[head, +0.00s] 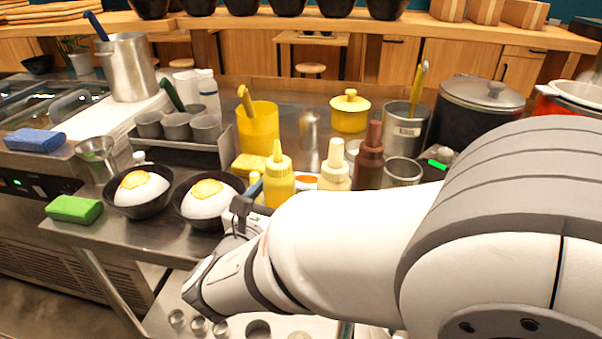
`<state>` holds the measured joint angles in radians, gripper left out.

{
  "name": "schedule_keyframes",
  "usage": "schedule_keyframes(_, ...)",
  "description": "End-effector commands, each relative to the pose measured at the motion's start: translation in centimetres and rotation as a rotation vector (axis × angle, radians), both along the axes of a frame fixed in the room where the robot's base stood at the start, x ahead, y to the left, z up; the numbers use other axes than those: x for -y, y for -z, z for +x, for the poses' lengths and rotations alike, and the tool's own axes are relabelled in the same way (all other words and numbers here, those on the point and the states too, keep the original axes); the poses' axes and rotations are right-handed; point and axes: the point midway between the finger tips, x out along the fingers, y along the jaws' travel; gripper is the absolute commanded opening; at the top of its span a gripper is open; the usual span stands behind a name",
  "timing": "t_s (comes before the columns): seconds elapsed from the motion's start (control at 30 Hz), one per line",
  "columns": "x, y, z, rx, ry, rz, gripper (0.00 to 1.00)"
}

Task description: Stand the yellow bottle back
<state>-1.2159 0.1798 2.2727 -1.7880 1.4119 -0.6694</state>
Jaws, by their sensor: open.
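The yellow bottle (279,180) stands upright with its nozzle up, near the front of the steel counter. Its base is hidden behind my arm. A cream bottle (334,170) and a brown bottle (370,160) stand in a row to its right. My gripper (247,200) is just left of the yellow bottle, beside the right-hand black bowl. It is mostly hidden by my own wrist, and its fingertips are hard to make out. It is open, with nothing seen in it. I cannot tell whether it touches the bottle.
Two black bowls with white, yellow-topped mounds, the left one (138,208) and the right one (189,222), stand left of my gripper. A yellow container (259,130) and a steel rack of cups (180,149) stand behind. A green sponge (74,209) lies at the left edge.

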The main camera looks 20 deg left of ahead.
Motion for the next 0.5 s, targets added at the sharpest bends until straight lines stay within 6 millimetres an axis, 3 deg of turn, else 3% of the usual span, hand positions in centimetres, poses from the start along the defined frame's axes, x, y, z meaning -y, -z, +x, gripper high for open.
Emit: schedule_keyframes(0.5,-1.0,0.1,-9.5,-0.001,-0.006,-0.001,0.73)
